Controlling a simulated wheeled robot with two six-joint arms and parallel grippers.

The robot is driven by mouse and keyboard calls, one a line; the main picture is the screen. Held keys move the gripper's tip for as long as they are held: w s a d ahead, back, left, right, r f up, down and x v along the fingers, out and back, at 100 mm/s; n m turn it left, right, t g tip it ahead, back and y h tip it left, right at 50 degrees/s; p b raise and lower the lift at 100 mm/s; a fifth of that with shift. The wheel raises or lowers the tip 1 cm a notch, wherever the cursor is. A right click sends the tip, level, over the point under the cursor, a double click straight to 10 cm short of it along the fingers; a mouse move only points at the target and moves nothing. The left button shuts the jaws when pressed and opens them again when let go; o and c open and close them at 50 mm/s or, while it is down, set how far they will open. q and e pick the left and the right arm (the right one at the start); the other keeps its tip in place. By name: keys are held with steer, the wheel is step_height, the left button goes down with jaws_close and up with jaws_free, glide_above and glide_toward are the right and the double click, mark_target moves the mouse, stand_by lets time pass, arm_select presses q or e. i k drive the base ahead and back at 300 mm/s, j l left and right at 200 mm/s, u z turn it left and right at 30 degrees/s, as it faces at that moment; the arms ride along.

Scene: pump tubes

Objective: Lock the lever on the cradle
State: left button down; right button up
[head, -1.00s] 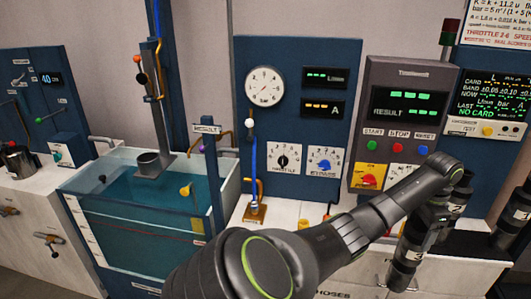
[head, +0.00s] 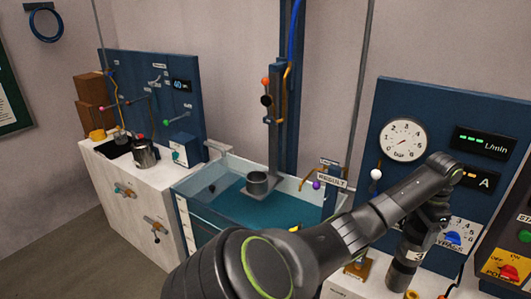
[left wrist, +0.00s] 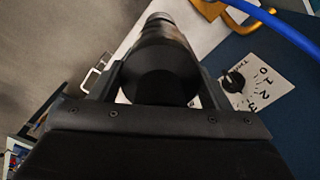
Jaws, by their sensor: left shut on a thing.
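My left gripper (head: 420,238) is shut on a dark cylinder (head: 404,272), which hangs below it in front of the gauge panel. In the left wrist view the dark cylinder (left wrist: 163,62) lies between the two fingers and points away from me. An orange base (head: 357,268), possibly the cradle, stands on the counter left of the held cylinder. A white-knobbed part (head: 376,174) shows above it. Part of the orange bracket (left wrist: 250,11) shows in the left wrist view. I cannot make out the lever's position; my arm covers part of this area. My right gripper is not in view.
A white cabinet (head: 130,205) is farther left. The gauge panel (head: 440,110) rises behind my gripper. A blue hose (left wrist: 285,30) crosses the wrist view.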

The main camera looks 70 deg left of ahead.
mark_target(267, 100)
steer(key=j+u, duration=0.35)
steer(key=i+j+u, duration=0.15)
steer(key=j+u, duration=0.2)
steer(key=j, duration=0.1)
